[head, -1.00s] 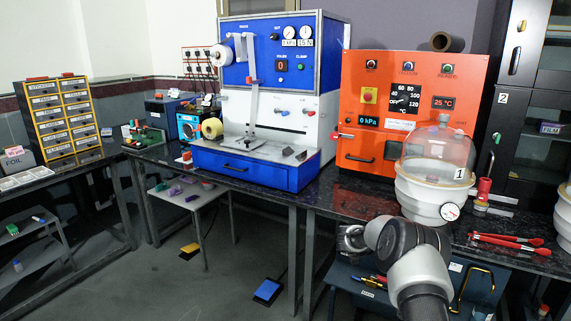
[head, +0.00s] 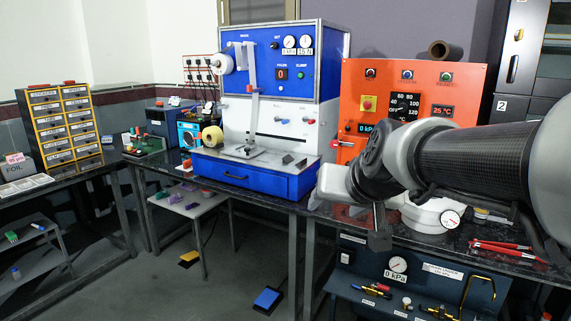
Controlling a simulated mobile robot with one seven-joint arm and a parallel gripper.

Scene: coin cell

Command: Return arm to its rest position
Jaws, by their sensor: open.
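My arm (head: 470,160) reaches in from the right edge, raised in front of the orange oven-like unit (head: 372,75) and the right bench. It is black and grey with a woven-look dark link. My gripper (head: 379,232) is at its left end, pointing down in front of the bench's front edge. Its jaws are open and I see nothing held in them. The arm hides the glass dome and most of the white vessel (head: 428,216) under it.
The blue press-like machine (head: 270,60) stands left of my arm on the black bench. Red-handled tongs (head: 500,248) lie at the right. A dark blue panel with a gauge (head: 397,264) sits below the bench. The floor (head: 225,285) at lower left is mostly clear, with yellow and blue pedals.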

